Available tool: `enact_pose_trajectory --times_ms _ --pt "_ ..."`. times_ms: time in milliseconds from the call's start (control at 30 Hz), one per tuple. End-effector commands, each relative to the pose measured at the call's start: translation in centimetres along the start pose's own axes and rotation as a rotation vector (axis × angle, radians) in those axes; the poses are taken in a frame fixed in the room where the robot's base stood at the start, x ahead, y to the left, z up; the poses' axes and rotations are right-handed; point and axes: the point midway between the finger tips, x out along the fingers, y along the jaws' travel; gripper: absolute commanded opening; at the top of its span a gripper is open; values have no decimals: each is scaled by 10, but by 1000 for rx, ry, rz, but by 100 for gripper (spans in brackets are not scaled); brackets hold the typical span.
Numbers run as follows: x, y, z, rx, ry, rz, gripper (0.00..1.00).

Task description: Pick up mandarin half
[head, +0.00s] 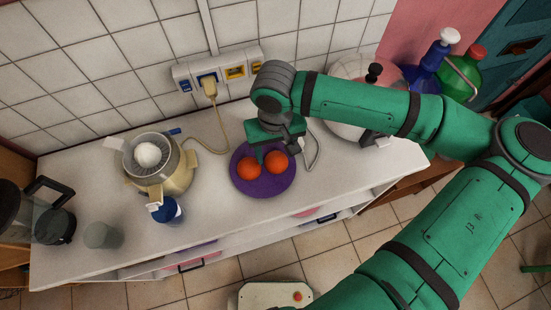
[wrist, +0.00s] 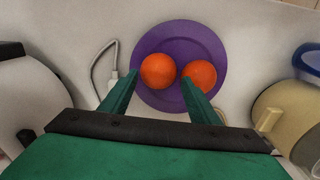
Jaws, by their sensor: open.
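Two round orange mandarin pieces sit side by side on a purple plate (head: 262,190) on the white counter. One (head: 276,162) is on the right in the head view; the other (head: 249,169) is on the left. The wrist view sees them from the opposite side, so the first (wrist: 158,71) is on the left there and the second (wrist: 200,74) on the right. I cannot make out a cut face on either. My gripper (wrist: 160,80) is open and empty, above the plate. In the wrist view its fingers flank the left piece, and the right fingertip overlaps the right piece.
A cream juicer (head: 172,180) with a white dome stands left of the plate, with a blue-lidded jar (head: 166,211) beside it. A power strip (head: 218,72) with a plugged cord is on the wall. A white round appliance (head: 345,125) stands to the right.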

Motion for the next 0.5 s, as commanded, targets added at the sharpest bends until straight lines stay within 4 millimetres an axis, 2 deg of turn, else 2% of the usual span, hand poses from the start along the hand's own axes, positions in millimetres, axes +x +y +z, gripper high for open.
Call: enact_pose_trajectory --times_ms 200,500 --pt "27 2 2 2 -2 0 56" --pt "32 2 1 1 0 0 56"
